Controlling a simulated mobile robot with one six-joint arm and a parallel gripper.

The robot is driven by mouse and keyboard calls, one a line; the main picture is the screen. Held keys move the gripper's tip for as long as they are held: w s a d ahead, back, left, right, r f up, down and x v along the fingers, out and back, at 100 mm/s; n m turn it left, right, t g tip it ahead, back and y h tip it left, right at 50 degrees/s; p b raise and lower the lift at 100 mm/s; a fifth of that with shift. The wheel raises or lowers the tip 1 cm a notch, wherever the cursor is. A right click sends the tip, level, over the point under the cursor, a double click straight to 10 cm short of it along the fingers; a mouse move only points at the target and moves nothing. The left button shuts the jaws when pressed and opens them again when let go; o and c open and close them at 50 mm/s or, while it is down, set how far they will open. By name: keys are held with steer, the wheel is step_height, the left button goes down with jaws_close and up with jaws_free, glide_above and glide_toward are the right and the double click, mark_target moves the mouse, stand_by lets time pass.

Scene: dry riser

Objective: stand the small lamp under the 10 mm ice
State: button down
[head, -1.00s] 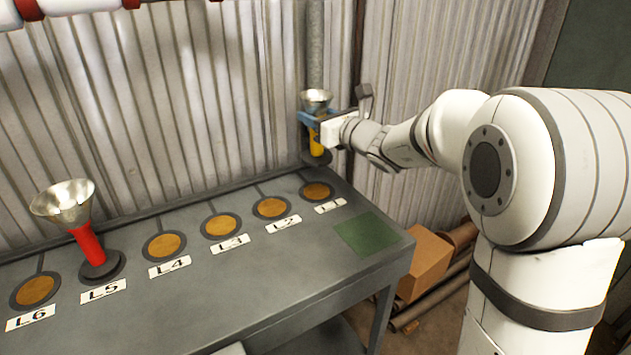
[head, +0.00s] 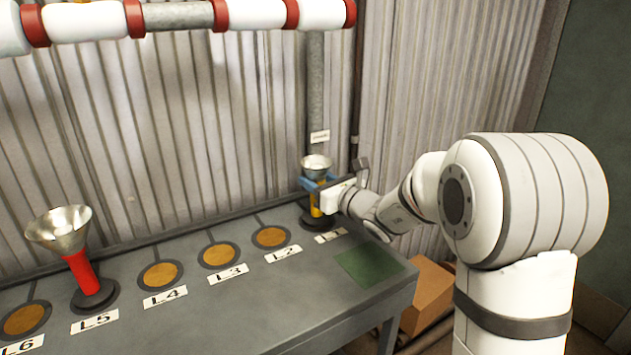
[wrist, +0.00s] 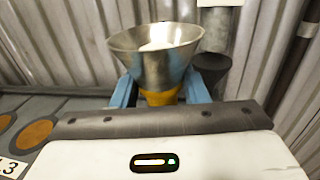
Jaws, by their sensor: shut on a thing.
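My gripper (head: 318,184) is shut around the yellow body (head: 316,205) of a lamp with a shiny metal cone (head: 316,162) on top. The lamp is upright over the L1 spot at the far right of the row. Its dark base hides the L1 disc; I cannot tell whether it touches the bench (head: 250,300). In the wrist view the cone (wrist: 155,45) is between the blue fingers. The pipe (head: 180,16) above carries white sleeves, possibly the ice, between red bands. No thickness is readable.
A larger-looking red lamp (head: 82,272) stands on L5. Discs L2 (head: 270,237), L3 (head: 219,255), L4 (head: 160,275) and L6 (head: 24,320) are bare. A green patch (head: 368,266) is at the bench's right. A vertical pipe (head: 316,90) rises behind the held lamp.

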steer(key=c, duration=1.3)
jaws_free()
steer(key=shift+f, duration=0.2)
steer(key=o, duration=0.5)
steer(key=shift+s, duration=0.1)
steer(key=shift+r, duration=0.1)
steer(key=shift+r, duration=0.15)
steer(key=v, duration=1.2)
steer(key=shift+d, duration=0.1)
